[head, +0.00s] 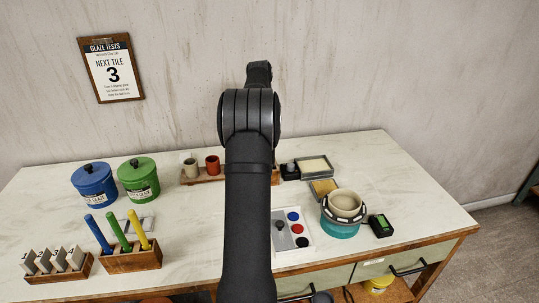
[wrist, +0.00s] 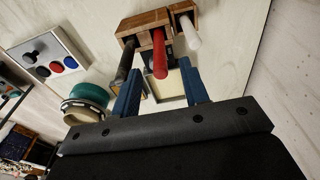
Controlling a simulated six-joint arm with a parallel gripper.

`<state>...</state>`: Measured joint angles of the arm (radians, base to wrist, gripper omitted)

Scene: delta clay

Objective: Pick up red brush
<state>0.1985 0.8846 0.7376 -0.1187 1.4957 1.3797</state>
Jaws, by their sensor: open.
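In the wrist view, the red brush (wrist: 160,55) stands in a wooden holder block (wrist: 143,22) between a black handle (wrist: 126,62) and a white handle (wrist: 187,30). My gripper (wrist: 159,70) is open, its two blue fingers spread to the left and right of the red handle's near end. The handle end shows in the gap between the fingertips; I cannot tell its depth relative to them. In the head view, my arm blocks the middle of the table, and neither the red brush nor my fingers can be seen.
Close to the fingers in the wrist view are a framed pad (wrist: 165,84) and a teal wheel (wrist: 90,94). In the head view, a holder of blue, green and yellow brushes (head: 130,257) stands at left, near lidded blue (head: 94,186) and green (head: 139,180) pots.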

